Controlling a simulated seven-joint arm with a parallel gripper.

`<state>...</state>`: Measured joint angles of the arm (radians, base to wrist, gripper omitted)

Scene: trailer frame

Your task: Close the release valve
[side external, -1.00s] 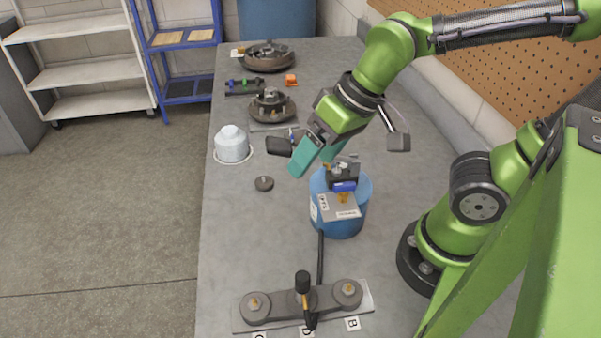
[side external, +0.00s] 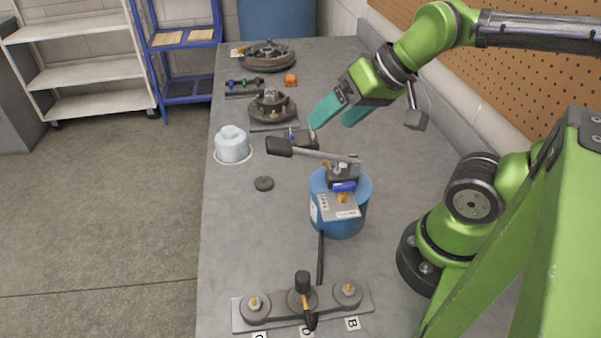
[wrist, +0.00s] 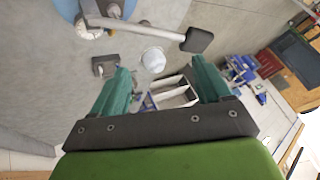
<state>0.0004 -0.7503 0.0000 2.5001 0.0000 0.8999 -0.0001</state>
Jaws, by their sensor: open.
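The release valve sits on top of a blue cylinder (side external: 322,222). Its grey lever (side external: 318,154) runs left from the valve block (side external: 343,176) to a black grip (side external: 279,147). The lever (wrist: 152,31) and black grip (wrist: 197,40) also cross the upper part of the wrist view. White tags with small lettering are on the cylinder's front and side. My gripper (side external: 332,120), with teal fingers, is open and empty. It is above and behind the lever in the side view, apart from it. In the wrist view the grip lies beyond the fingertips (wrist: 161,66).
Round flanged parts (side external: 272,106) stand farther back. A plate with several fittings (side external: 268,313) is in front, and a black hose (side external: 320,258) leads towards it.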

